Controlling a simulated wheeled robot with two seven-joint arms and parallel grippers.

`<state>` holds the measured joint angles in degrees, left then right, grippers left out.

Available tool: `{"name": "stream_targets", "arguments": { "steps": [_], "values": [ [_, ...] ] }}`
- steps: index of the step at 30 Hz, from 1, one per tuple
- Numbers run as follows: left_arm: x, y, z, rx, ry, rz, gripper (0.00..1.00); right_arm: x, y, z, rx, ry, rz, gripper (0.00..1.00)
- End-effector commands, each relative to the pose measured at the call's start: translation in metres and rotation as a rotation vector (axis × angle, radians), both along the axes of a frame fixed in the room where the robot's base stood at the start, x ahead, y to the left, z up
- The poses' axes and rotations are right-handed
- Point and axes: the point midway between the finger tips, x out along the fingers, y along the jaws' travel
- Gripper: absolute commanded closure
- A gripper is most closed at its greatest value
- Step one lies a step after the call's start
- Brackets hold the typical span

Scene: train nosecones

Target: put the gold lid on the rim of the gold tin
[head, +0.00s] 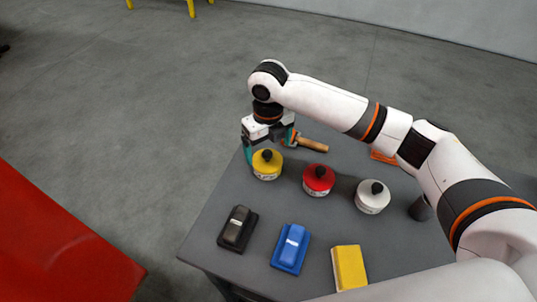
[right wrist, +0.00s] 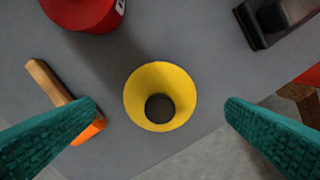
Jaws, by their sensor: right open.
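The gold lid (head: 264,157) is yellow with a black knob and sits on top of the gold tin (head: 267,176), which has a pale label on its side. The two stand upright near the table's far left edge. In the right wrist view the lid (right wrist: 146,80) shows from above as a yellow disc around its dark knob, and hides the tin. I cannot tell whether it is fully seated on the rim. My right gripper (head: 268,148) is open above the tin. Its teal fingers are apart on either side of the lid, not touching it. My left gripper is not in view.
A red tin (head: 319,180) and a white tin (head: 372,197), both with black knobs, stand to the right. A wood-handled tool (head: 311,144) lies behind. Black (head: 238,229), blue (head: 291,248) and yellow (head: 349,267) blocks lie along the front of the grey table (head: 213,210).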

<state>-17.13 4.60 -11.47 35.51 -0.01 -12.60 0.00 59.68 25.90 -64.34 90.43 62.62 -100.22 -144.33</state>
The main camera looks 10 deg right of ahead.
Motion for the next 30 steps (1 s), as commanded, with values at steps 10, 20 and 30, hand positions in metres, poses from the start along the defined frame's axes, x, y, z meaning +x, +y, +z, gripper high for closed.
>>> {"name": "stream_targets", "arguments": {
  "steps": [10,20,30],
  "values": [
    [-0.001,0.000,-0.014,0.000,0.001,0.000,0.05,0.001,0.000,0.067,0.000,-0.003,-0.001,0.05],
    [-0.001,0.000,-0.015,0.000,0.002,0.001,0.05,0.000,0.000,0.083,0.000,0.000,-0.001,0.05],
    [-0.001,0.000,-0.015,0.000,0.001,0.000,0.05,0.000,0.000,0.082,0.000,0.000,-0.001,0.05]
  ]
}}
